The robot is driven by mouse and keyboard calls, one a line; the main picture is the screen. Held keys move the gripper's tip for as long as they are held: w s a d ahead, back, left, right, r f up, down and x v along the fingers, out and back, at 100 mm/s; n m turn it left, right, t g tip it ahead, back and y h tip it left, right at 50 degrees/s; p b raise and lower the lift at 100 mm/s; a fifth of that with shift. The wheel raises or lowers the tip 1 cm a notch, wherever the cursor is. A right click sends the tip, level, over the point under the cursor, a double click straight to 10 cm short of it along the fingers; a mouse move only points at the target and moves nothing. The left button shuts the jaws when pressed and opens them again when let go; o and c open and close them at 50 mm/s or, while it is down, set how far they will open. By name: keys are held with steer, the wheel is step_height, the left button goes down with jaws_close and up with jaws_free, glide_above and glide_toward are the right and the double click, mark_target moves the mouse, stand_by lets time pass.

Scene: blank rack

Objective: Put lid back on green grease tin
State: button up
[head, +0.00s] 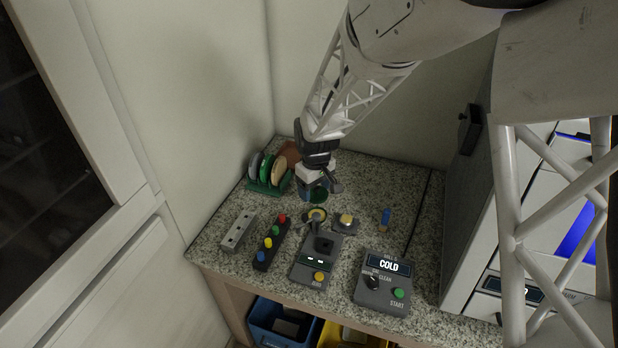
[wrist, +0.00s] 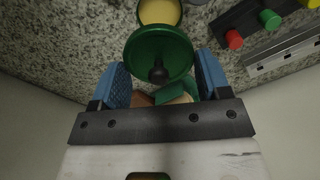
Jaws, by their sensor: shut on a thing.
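The green grease tin (head: 314,215) stands open on the speckled counter, with pale yellow grease inside; its top also shows at the upper edge of the wrist view (wrist: 160,11). My gripper (wrist: 161,72) has its blue fingers shut on the round green lid (wrist: 158,45). The lid's black knob faces the wrist camera. How the finger pads meet the lid is partly hidden.
A green rack of discs (head: 268,178) is at the back left. A colored-button strip (head: 271,244), grey block (head: 238,231), control boxes (head: 383,288) and blue cylinder (head: 385,217) stand around.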

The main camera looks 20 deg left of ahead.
steer(key=shift+s+d, duration=0.3)
steer(key=shift+s, duration=0.05)
steer(key=shift+f, duration=0.2)
steer(key=shift+f, duration=3)
steer(key=shift+f, duration=0.2)
stand_by(0.9)
steer(key=o, duration=1)
steer(key=shift+r, duration=0.15)
steer(key=shift+r, duration=3.3)
